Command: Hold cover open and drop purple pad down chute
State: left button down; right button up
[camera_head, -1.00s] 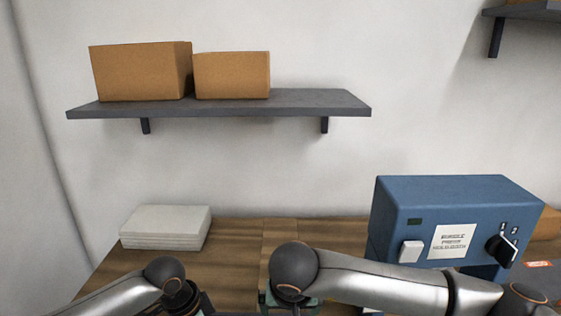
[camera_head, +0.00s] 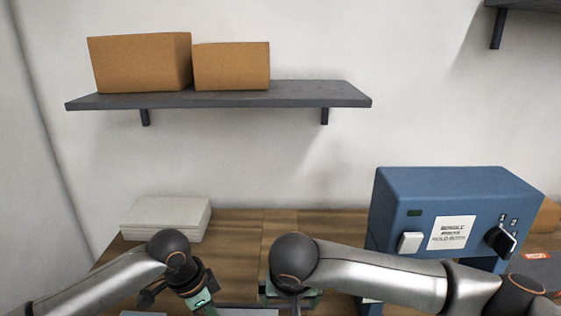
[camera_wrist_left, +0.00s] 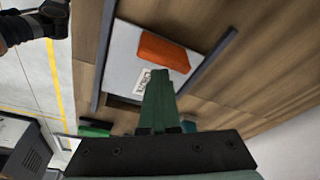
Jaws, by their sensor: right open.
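My left gripper (camera_head: 203,303) enters the head view low at left, its tip cut off by the bottom edge. In the left wrist view its green fingers (camera_wrist_left: 160,90) lie together, with nothing visible between them. Beyond them is a pale panel (camera_wrist_left: 128,62) with a small label and an orange block (camera_wrist_left: 163,51) on it. I cannot tell whether this is the cover, or whether the fingers touch it. My right gripper (camera_head: 290,298) is open at the bottom centre, mostly hidden by its own wrist. I see no purple pad and cannot make out the chute.
A blue machine (camera_head: 400,192) with a label, white button and black knob stands at right on the wooden table (camera_head: 240,228). A grey stack (camera_head: 168,218) lies at the table's back left. A wall shelf (camera_head: 310,94) holds two cardboard boxes (camera_head: 140,62).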

pick_arm(q)
jog(key=shift+w+d+v, duration=0.1)
jog(key=shift+d+v, duration=0.1)
jog(key=shift+v, duration=0.65)
jog(key=shift+w+d+v, duration=0.1)
jog(key=shift+d+v, duration=0.05)
jog(key=shift+v, duration=0.75)
jog(key=shift+w+d+v, duration=0.1)
jog(key=shift+d+v, duration=0.1)
jog(key=shift+v, duration=0.65)
jog(key=shift+r, duration=0.15)
